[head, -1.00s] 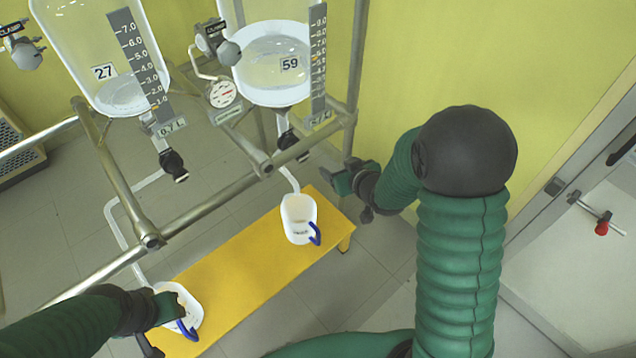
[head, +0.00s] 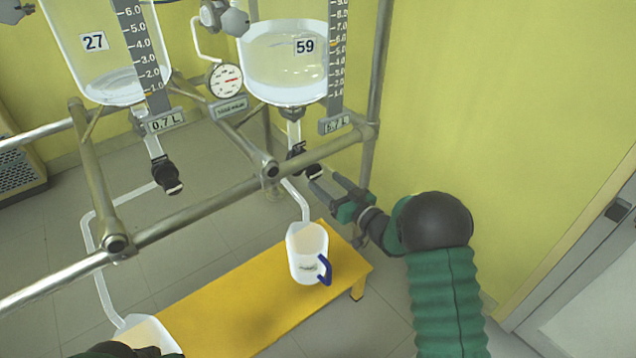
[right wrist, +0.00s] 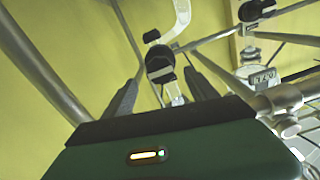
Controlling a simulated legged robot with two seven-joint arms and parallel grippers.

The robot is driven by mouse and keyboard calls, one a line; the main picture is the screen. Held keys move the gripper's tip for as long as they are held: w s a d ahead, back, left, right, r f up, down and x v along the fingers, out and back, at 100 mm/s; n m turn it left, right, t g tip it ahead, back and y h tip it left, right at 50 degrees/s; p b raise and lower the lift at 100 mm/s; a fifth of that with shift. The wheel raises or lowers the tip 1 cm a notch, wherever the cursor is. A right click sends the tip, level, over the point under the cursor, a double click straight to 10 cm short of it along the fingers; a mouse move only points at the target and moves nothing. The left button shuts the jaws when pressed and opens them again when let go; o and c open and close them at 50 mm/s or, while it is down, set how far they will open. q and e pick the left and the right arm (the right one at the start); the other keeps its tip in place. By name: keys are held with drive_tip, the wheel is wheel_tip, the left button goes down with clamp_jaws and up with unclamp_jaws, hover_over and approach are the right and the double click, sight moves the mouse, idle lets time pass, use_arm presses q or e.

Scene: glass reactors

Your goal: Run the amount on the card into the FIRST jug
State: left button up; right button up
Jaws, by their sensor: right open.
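Glass reactor 59 (head: 285,75) holds clear liquid, with a black outlet valve (head: 299,156) under it. Glass reactor 27 (head: 105,70) is lower in liquid, with its own black valve (head: 168,178). My right gripper (head: 326,181) is open beside reactor 59's valve. In the right wrist view a black valve knob (right wrist: 160,62) shows between the spread fingers, not gripped. A white jug (head: 307,255) with a blue handle stands under reactor 59's outlet tube. Another white jug (head: 146,332) is at the bottom left, partly hidden by my left arm. My left gripper's fingers cannot be made out.
The jugs stand on a yellow bench (head: 230,310). Steel frame tubes (head: 200,208) cross in front of the reactors. A pressure gauge (head: 225,80) hangs between them, above a small plate. Level displays (head: 166,122) sit below the scales. Grey floor is free around the bench.

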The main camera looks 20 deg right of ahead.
sight(317, 174)
drive_tip(key=b+x, duration=0.1)
drive_tip(key=x, duration=0.3)
drive_tip(key=shift+w+f, duration=0.15)
drive_tip(key=shift+w, duration=0.2)
use_arm(q)
drive_tip(key=shift+s+x, duration=0.2)
drive_tip(key=shift+x, duration=0.75)
use_arm(e)
drive_tip(key=shift+c, duration=0.5)
drive_tip(key=c, duration=1.3)
drive_tip(key=shift+n, duration=0.4)
